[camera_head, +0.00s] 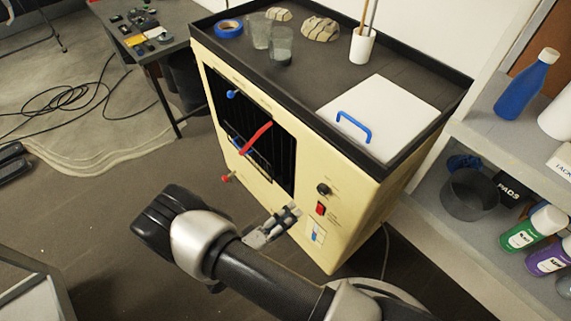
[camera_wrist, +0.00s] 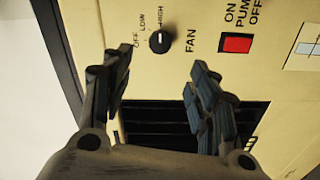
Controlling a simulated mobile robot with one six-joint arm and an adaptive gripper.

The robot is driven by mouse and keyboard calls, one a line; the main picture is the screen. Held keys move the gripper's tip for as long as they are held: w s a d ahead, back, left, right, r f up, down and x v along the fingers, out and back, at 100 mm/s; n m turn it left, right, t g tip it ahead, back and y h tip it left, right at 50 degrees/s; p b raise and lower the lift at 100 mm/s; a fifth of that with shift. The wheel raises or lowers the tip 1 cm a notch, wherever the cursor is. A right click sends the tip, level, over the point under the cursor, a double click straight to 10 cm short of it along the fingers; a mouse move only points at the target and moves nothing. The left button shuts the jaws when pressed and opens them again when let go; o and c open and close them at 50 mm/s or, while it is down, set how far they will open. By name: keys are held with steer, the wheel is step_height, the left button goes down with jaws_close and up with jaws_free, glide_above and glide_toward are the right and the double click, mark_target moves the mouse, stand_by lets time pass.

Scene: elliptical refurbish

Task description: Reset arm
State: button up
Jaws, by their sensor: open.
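My gripper (camera_head: 272,227) is in front of the cream cabinet (camera_head: 350,213), near the lower right of its front face. In the wrist view my gripper (camera_wrist: 163,88) has its two fingers spread apart with nothing between them. Past the fingers are the black fan knob (camera_wrist: 160,40) and the red pump switch (camera_wrist: 236,43). The same knob (camera_head: 323,189) and switch (camera_head: 320,208) show in the head view. I cannot tell whether the fingers touch the panel.
A red handle (camera_head: 256,138) sticks out from the cabinet's dark opening. A white lid (camera_head: 385,112) with a blue handle, glasses, tape and a white cup (camera_head: 362,46) are on top. A shelf (camera_head: 470,130) with bottles stands right.

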steer(key=s+d+r+m+g+y, duration=0.2)
steer(key=d+r+m+g, duration=0.15)
steer(key=r+g, duration=0.45)
steer(key=s+d+r+m+g+y, duration=0.15)
steer(key=d+r+g, duration=0.3)
steer(key=r, duration=0.75)
steer(key=s+d+r+t+y, duration=0.1)
steer(key=s+r+t+y, duration=0.5)
steer(key=s+r+y, duration=0.5)
step_height(320, 180, up, 3)
steer(key=shift+d+r+t, duration=0.2)
steer(key=shift+d+t, duration=0.15)
